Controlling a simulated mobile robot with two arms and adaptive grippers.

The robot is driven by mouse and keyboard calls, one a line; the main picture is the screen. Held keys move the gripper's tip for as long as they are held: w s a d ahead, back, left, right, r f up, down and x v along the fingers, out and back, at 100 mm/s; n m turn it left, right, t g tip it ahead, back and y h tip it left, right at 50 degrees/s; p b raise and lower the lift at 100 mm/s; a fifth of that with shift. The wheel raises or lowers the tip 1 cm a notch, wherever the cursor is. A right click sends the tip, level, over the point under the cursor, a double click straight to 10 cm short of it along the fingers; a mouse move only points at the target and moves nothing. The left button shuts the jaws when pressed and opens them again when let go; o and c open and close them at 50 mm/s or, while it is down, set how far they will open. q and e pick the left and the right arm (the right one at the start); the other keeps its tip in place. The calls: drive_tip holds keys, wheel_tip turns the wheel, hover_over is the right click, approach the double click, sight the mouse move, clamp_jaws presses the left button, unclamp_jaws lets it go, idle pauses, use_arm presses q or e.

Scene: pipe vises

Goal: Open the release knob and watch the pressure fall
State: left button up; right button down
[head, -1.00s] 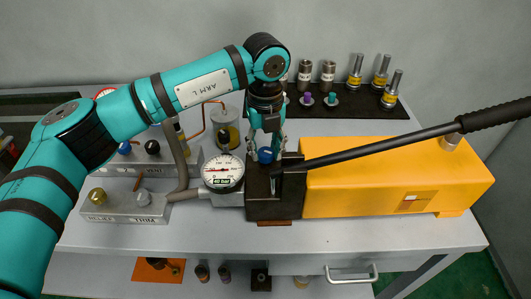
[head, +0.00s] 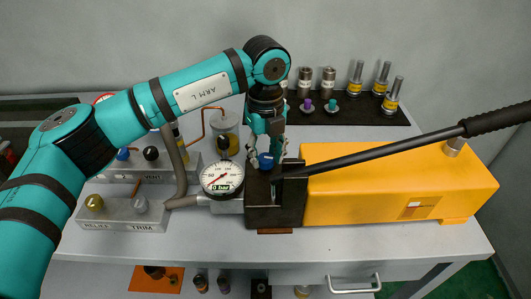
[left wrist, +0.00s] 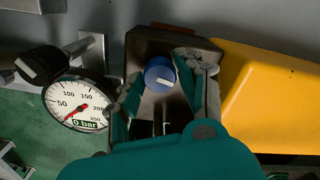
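The blue release knob (head: 266,161) with a white line sits on top of the black pump block (head: 288,212). In the left wrist view the knob (left wrist: 159,74) lies between the spread fingers of my left gripper (left wrist: 163,80). In the head view my left gripper (head: 267,157) points straight down over the knob. Its fingers look open and apart from the knob. The round pressure gauge (head: 223,177) left of the block shows a red needle low on the left and a green readout of 0 bar. The gauge (left wrist: 77,104) reads the same in the left wrist view. My right gripper is out of view.
A yellow pump body (head: 390,185) with a long black lever (head: 400,150) stands to the right. Fittings stand on a black mat (head: 350,110) behind. The bench front is clear.

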sight(266, 157)
use_arm(q)
drive_tip(key=o, duration=0.3)
wheel_tip(266, 157, up, 12)
idle(0.6)
